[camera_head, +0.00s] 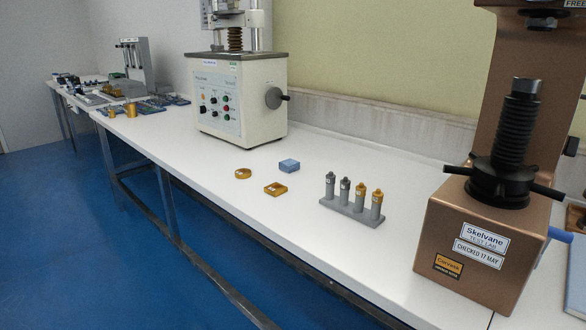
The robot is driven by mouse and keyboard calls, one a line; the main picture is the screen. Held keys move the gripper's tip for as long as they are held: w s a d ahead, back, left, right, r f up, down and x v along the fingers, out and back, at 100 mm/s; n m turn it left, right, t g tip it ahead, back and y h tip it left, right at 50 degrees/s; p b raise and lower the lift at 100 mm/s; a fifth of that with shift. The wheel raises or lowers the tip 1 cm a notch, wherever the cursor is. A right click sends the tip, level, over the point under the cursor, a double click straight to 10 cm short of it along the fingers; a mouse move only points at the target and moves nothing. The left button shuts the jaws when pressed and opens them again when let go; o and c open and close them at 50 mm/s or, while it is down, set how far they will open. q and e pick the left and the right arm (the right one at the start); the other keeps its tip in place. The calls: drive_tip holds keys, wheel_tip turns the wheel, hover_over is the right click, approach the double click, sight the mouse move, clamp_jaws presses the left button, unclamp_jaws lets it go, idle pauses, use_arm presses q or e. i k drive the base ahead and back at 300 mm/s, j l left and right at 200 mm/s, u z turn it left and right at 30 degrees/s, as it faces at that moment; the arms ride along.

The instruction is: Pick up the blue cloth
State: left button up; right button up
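A small folded blue cloth (289,166) lies flat on the white bench top (340,245), behind two small brass-coloured pieces. One is a round brass piece (243,174) to its left, and the other is a squarish brass piece (275,189) just in front of it. The cloth stands apart from both and nothing covers it. Neither of my grippers shows in this view.
A cream tester (243,100) stands behind and left of the cloth. A grey rack (350,208) with several upright indenters is to its right. A large bronze tester (478,245) stands at the right. Smaller equipment fills the far left. The bench front is clear.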

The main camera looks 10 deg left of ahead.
sight(289, 166)
drive_tip(key=i+j+z, duration=0.2)
drive_tip(key=j, duration=0.15)
drive_tip(key=i+j+z, duration=0.15)
drive_tip(key=j, duration=0.25)
drive_tip(key=i+j+z, duration=0.2)
drive_tip(key=j, duration=0.2)
drive_tip(key=j+z, duration=0.2)
drive_tip(key=j, duration=0.2)
drive_tip(key=i, duration=0.05)
